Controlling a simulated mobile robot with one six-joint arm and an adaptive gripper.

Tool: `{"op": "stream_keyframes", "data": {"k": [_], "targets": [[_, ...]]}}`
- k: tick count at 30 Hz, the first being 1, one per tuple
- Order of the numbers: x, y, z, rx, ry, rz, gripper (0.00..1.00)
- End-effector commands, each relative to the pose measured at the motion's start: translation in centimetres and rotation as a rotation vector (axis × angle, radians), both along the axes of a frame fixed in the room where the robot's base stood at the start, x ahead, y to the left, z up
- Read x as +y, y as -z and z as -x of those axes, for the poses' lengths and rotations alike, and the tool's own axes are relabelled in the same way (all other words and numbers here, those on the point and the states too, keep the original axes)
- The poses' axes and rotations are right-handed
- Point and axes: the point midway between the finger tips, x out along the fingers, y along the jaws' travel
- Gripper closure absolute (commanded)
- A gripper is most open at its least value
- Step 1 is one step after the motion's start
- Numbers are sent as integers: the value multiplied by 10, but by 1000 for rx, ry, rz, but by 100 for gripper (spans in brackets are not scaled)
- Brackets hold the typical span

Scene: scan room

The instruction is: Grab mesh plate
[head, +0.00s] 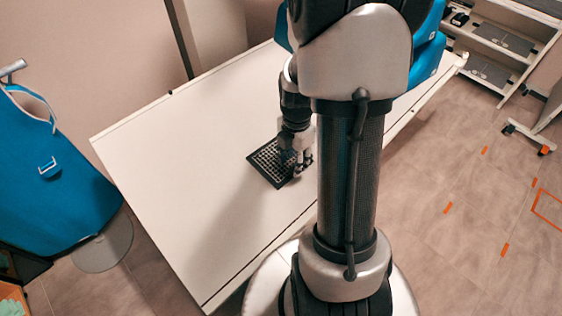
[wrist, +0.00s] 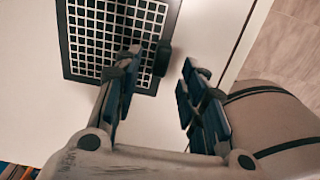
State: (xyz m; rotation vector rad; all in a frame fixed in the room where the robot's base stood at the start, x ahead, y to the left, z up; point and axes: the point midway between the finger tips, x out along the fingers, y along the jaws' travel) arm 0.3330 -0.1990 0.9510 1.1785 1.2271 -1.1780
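The black mesh plate (head: 264,166) with a grid of square holes lies on the white table, near its front edge. It also shows in the wrist view (wrist: 100,38) at the upper left, partly cut off by the frame's top. A dark block (wrist: 163,58) stands at the plate's right edge. My gripper (head: 294,166) is over the plate's right side, and part of the plate is hidden behind it. In the wrist view my gripper (wrist: 160,68) is open, with a clear gap between its fingers. The left finger overlaps the plate's lower edge in the picture; I cannot tell whether it touches.
The white table (head: 160,150) is otherwise bare on its left side. A blue garment (head: 50,180) hangs at the far left. Shelves (head: 500,45) stand at the upper right. Orange marks (head: 448,208) lie on the open floor at right.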

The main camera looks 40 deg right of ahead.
Motion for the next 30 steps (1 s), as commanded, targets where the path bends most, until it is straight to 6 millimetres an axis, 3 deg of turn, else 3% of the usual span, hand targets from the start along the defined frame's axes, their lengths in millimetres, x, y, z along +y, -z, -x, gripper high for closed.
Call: {"op": "stream_keyframes", "data": {"k": [1,6,14,30], "targets": [[-1,12,1,2,1,-2,62],[-3,37,1,3,0,-2,62],[-3,39,1,0,0,0,62],[-3,39,1,1,0,0,97]]}}
